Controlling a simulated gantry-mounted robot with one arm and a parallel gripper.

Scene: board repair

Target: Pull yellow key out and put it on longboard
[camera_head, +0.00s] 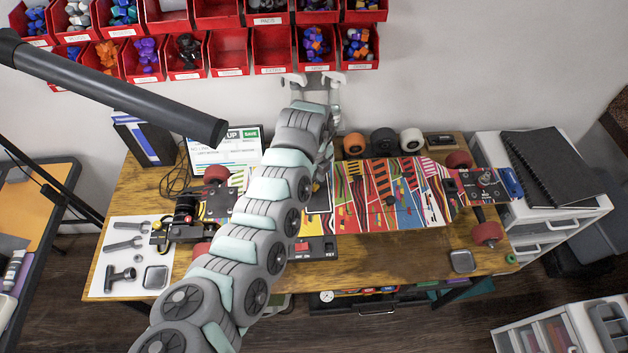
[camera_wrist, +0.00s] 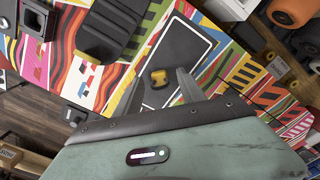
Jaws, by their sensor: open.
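The yellow key (camera_wrist: 158,79) shows in the wrist view as a small yellow piece between the ends of my two grey fingers. My gripper (camera_wrist: 163,90) is open, with one finger on each side of the key. I cannot tell whether either finger touches it. The longboard (camera_head: 370,195) lies across the table with a colourful striped deck. Its deck also fills much of the wrist view (camera_wrist: 95,80). In the head view my arm covers the left-middle part of the longboard and hides most of the gripper.
A red and black block marked KEY (camera_head: 315,248) is at the table's front edge. Loose wheels (camera_head: 384,141) stand behind the board. A white sheet with tools (camera_head: 125,257) is at the left. A white drawer unit (camera_head: 545,205) stands right. Red bins (camera_head: 272,50) hang on the wall.

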